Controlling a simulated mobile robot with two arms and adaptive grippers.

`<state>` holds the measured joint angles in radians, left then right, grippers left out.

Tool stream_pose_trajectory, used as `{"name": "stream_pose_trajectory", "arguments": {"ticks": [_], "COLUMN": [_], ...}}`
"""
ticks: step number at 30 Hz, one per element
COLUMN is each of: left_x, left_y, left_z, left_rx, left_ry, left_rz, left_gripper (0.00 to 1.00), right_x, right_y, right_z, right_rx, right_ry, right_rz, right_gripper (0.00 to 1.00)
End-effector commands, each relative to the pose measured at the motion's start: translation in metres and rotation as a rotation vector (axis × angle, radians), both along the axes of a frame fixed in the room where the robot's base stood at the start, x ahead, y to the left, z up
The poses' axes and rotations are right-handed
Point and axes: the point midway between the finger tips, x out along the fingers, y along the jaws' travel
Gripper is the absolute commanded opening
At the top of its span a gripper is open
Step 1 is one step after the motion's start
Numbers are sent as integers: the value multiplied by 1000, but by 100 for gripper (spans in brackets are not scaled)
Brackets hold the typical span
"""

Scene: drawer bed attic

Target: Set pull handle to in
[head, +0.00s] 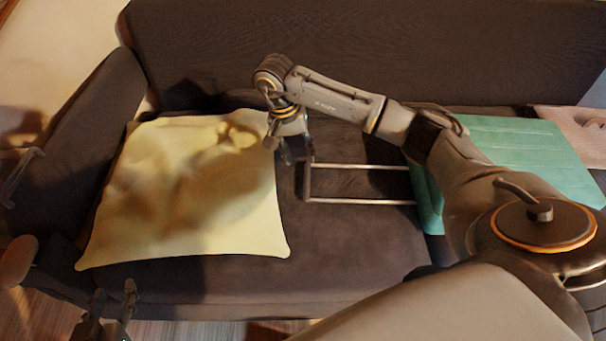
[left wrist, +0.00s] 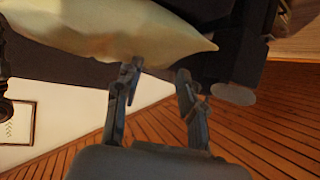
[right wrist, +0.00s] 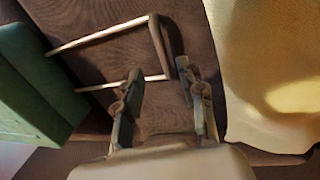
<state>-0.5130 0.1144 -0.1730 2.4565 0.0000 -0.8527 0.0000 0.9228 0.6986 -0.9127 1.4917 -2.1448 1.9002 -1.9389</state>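The pull handle is a U-shaped metal frame (head: 360,201) lying out over the sofa seat. Its two rods run from a teal suitcase (head: 540,150) to a crossbar (head: 307,182) on the left. In the right wrist view, the handle's dark crossbar (right wrist: 163,38) lies just beyond my fingertips, and the suitcase (right wrist: 35,95) is at left. My right gripper (head: 284,150) is open and empty, just left of the crossbar; contact cannot be told. It also shows in the right wrist view (right wrist: 158,70). My left gripper (head: 115,297) is open and empty, at the sofa's front left, far from the handle.
A cream pillow (head: 185,195) lies on the seat left of my right gripper. The dark sofa (head: 350,45) has a backrest behind and an armrest (head: 85,130) at left. A pinkish cushion (head: 565,120) lies at far right. The seat (head: 340,245) before the handle is clear.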

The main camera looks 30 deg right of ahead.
Motion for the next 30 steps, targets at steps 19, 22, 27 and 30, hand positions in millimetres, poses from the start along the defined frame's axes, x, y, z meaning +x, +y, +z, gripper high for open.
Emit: {"name": "stream_pose_trajectory", "arguments": {"ticks": [19,22,27,30], "left_x": [33,33,33,33], "left_y": [-22,-22,-22,-22], "left_z": [91,93,93,93], "left_rx": [-128,-130,-130,-129], "left_ry": [-518,-527,-527,-526], "left_rz": [-33,-34,-34,-34], "left_gripper": [40,40,40,40], "right_x": [-11,-11,-11,-11], "right_y": [-13,-13,-13,-13], "right_z": [-89,-90,-90,-90], "right_rx": [2,3,3,3], "right_ry": [0,-1,-1,-1], "right_rz": [1,2,1,1], "right_gripper": [39,39,39,23]}}
